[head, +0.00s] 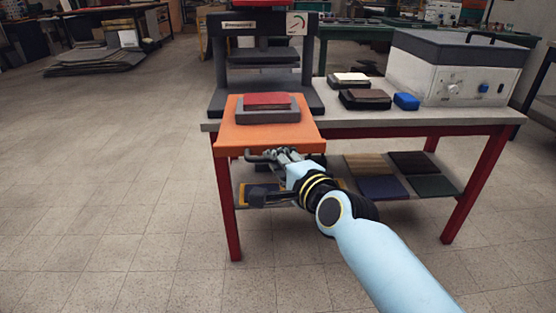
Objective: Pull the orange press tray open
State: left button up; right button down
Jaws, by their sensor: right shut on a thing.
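The orange press tray (229,135) sticks out from the base of the dark press (262,54), past the table's front edge. A grey block with a red cover (267,101) rests on the tray. My right gripper (264,156) is at the tray's front edge, below its top surface, and is shut on the tray's dark handle. The exact contact of the fingers is partly hidden by the hand. My left gripper is not in view.
The table (370,123) has red legs and a lower shelf with several flat covers (383,187). Right of the press lie dark blocks (364,99), a small blue block (406,102) and a white machine (450,75). The floor in front and left is clear.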

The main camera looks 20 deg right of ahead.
jog(key=shift+f, duration=0.1)
jog(key=c, duration=1.3)
grip_release()
jog(key=shift+c, duration=0.2)
jog(key=shift+s, duration=0.1)
jog(key=v, duration=1.1)
jog(key=shift+s, duration=0.4)
